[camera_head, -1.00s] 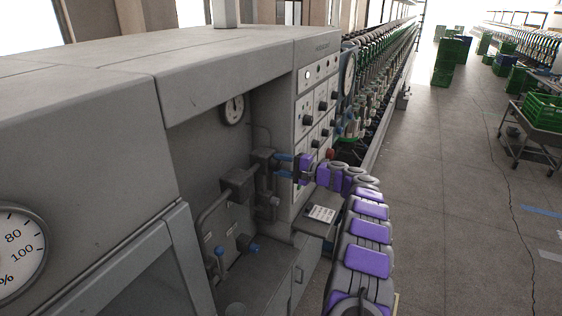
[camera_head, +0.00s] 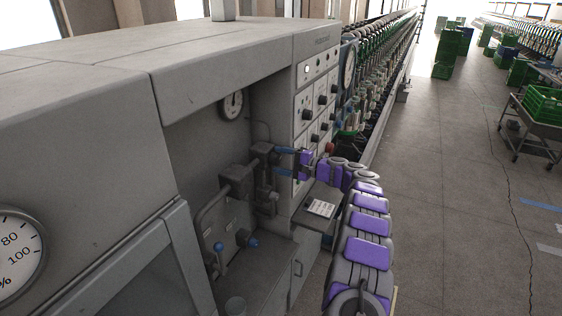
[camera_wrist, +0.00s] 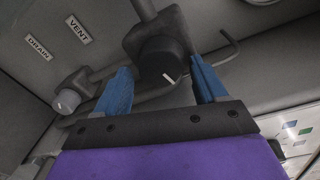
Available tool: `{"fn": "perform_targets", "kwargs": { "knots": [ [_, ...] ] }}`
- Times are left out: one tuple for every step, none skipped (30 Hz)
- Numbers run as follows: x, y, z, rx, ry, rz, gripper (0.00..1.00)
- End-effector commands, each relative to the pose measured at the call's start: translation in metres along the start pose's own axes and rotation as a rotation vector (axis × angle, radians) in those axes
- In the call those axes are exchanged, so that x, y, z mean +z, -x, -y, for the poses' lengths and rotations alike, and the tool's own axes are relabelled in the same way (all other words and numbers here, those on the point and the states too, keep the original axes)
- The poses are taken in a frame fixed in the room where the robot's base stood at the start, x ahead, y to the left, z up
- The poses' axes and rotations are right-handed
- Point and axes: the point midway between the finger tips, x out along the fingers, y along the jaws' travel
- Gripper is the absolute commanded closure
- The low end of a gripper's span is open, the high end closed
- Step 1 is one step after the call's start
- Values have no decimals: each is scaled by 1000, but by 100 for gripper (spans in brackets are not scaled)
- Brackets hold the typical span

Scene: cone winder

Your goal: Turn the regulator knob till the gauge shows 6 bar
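The regulator knob (camera_wrist: 165,62) is black with a white index mark and sits on a dark fitting in the wrist view. My gripper (camera_wrist: 162,80) has its two blue fingers spread, one on each side of the knob. Gaps show between fingers and knob, so it is not clasped. In the head view my gripper (camera_head: 275,161) reaches left to the dark regulator body (camera_head: 262,152); the knob itself is hard to make out there.
A grey knob (camera_wrist: 67,101) sits near the DRAIN (camera_wrist: 39,48) and VENT (camera_wrist: 78,29) labels. Pipes (camera_head: 212,207) and blue-handled valves (camera_head: 250,240) fill the recess. A panel of black knobs (camera_head: 308,115) stands right of it. The aisle floor (camera_head: 440,200) is clear.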

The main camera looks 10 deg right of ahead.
Motion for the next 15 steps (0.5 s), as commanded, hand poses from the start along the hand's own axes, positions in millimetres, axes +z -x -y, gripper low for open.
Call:
{"fn": "perform_targets", "kwargs": {
  "knots": [
    [1,0,2,-1,1,1,25],
    [2,0,2,-2,2,1,25],
    [2,0,2,-2,3,2,25],
    [2,0,2,-2,3,2,25],
    [2,0,2,-2,3,2,25],
    [2,0,2,-2,3,3,25],
    [2,0,2,-2,2,3,25],
    [2,0,2,-2,2,3,25],
    [2,2,2,-2,2,2,25],
    [2,3,2,-2,2,2,25],
    [2,6,2,-2,3,2,25],
    [2,10,3,-2,3,1,25],
    [2,13,3,-3,4,1,25],
    [2,18,3,-3,3,2,25],
    [2,25,3,-5,1,2,25]
  ]
}}
